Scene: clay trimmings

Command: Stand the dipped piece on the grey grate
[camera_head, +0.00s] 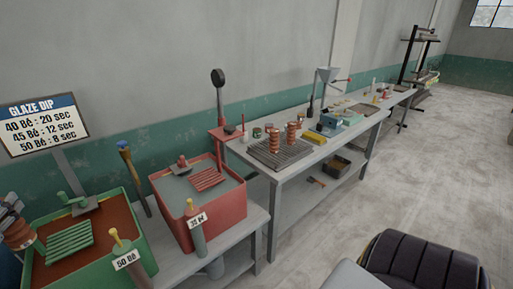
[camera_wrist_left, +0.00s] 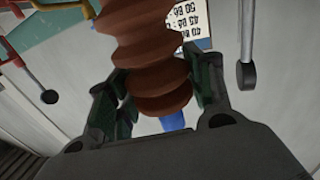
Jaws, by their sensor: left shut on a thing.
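My left gripper (camera_head: 12,212) is at the far left of the head view, above the left side of the green tank. It is shut on a brown ribbed piece (camera_head: 19,234), which also fills the upper middle of the left wrist view (camera_wrist_left: 150,55) between the two fingers (camera_wrist_left: 160,95). The grey grate (camera_head: 265,156) lies on the near end of the long grey table, well to the right of the gripper. Ribbed reddish-brown pieces (camera_head: 291,136) stand upright on it. My right gripper is not in view.
The green tank (camera_head: 140,205) with brown liquid and the red tank (camera_head: 225,208) stand between the gripper and the grate. A blue-handled tool (camera_head: 126,157) and a post with a dark round head (camera_head: 218,78) rise near them. The grate's front left looks bare.

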